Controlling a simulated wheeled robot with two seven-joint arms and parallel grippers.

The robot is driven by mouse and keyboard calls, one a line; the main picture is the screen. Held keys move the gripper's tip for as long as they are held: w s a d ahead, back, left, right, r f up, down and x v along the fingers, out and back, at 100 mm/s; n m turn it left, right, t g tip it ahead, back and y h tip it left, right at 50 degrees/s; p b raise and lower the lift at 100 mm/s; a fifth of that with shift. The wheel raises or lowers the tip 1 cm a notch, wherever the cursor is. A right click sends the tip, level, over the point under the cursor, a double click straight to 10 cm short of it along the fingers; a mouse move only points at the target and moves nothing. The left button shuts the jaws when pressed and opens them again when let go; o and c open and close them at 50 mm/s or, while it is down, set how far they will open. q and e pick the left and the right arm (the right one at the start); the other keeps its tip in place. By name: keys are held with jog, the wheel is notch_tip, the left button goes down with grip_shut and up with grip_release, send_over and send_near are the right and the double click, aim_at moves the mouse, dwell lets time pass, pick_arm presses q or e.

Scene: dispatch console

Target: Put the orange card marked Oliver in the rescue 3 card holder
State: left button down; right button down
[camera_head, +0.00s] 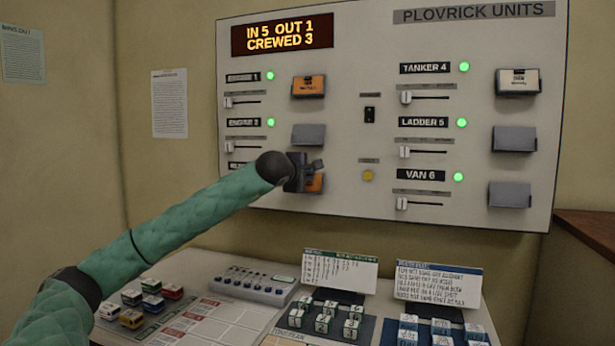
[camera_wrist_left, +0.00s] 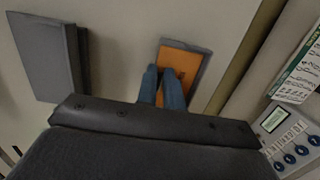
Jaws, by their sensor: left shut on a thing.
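My left gripper (camera_head: 316,168) is at the lowest card holder of the board's left column, shut on an orange card (camera_head: 315,183). In the left wrist view the blue fingertips (camera_wrist_left: 163,75) pinch the lower part of the orange card (camera_wrist_left: 186,58). The card lies flat within the grey card holder (camera_wrist_left: 207,62), whose rim shows around its edge. I cannot read the card's name. The row label (camera_head: 237,165) beside this holder is mostly hidden by my arm. My right gripper is in neither view.
Above is an empty grey holder (camera_head: 308,134), then one with another orange card (camera_head: 308,86). The right column has a holder with a white card (camera_head: 518,82) and two empty ones. Small model vehicles (camera_head: 131,319) and lettered blocks (camera_head: 322,323) stand on the desk below.

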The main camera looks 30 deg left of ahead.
pick_arm(q)
jog(key=c, duration=1.5)
grip_release()
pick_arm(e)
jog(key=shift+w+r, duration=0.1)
pick_arm(q)
jog(key=shift+o, duration=0.2)
